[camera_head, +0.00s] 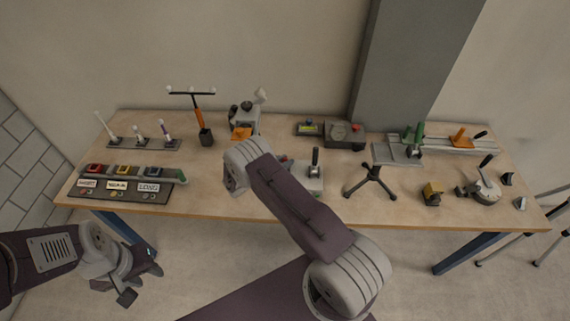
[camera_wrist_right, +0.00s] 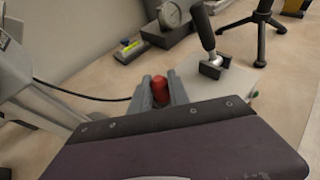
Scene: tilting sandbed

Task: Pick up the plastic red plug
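The red plug (camera_wrist_right: 160,91) shows in the right wrist view between the two fingers of my right gripper (camera_wrist_right: 162,86). It fills most of the gap, but I cannot tell whether both fingers press on it. In the head view my right forearm and wrist hide most of this gripper and the plug. My left gripper (camera_head: 141,284) is at the lower left in the head view, in front of and below the table edge. Its fingers are apart and it appears empty.
On the wooden table (camera_head: 220,205), a device with a black-handled lever (camera_head: 315,163) stands just right of my right gripper. A black tripod (camera_head: 371,182) is further right. A button panel (camera_head: 125,183) is at the left. A black cable (camera_wrist_right: 85,96) runs left of my right gripper.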

